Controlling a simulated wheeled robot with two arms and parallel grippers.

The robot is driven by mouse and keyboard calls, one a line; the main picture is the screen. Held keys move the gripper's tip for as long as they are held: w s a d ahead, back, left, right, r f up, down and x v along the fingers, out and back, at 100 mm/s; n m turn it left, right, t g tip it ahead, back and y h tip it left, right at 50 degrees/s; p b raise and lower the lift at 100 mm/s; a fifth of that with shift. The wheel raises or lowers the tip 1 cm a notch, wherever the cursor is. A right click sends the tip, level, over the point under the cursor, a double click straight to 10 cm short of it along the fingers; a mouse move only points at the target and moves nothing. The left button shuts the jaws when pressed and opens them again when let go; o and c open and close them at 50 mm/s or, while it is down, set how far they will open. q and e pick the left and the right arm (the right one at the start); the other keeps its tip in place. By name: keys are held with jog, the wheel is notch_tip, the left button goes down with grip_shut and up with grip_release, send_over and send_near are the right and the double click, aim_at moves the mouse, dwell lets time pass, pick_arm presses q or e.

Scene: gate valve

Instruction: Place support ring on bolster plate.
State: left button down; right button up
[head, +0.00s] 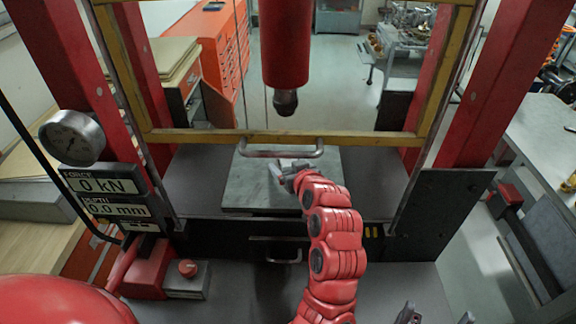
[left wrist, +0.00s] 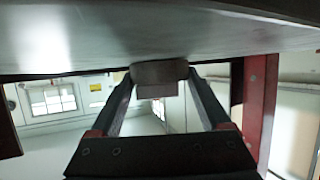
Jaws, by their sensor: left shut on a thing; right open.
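The bolster plate (head: 250,187) is a grey flat plate on the press bed, under the ram, in the head view. My left gripper (head: 284,170) is over its middle, low near the plate, at the end of my red arm. In the left wrist view my left gripper (left wrist: 160,90) is shut on a short grey rounded piece, seen edge-on, which looks like the support ring (left wrist: 158,72). A grey flat surface fills the top of that view, close to the ring; I cannot tell whether they touch. My right gripper (head: 437,316) is open and empty at the bottom edge.
The red ram (head: 287,45) hangs above the plate. A yellow guard frame (head: 190,136) with a bar handle (head: 281,154) crosses in front of it. Red press columns stand at both sides. A force gauge (head: 72,137) and display (head: 102,185) are at the left.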

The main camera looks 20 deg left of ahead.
pick_arm(q)
jog(key=shift+f, duration=0.1)
grip_release()
jog(key=shift+r, duration=0.25)
jog(key=shift+s+d, duration=0.2)
jog(key=shift+d, duration=0.1)
jog(key=b+v, duration=0.3)
jog(key=v, duration=0.7)
jog(key=shift+s+d+b, duration=0.1)
jog(key=shift+d+b, duration=0.05)
jog(key=shift+b, duration=0.25)
jog(key=shift+s+d+r, duration=0.25)
jog(key=shift+s+r, duration=0.05)
jog(key=shift+s, duration=0.15)
jog(key=shift+f, duration=0.1)
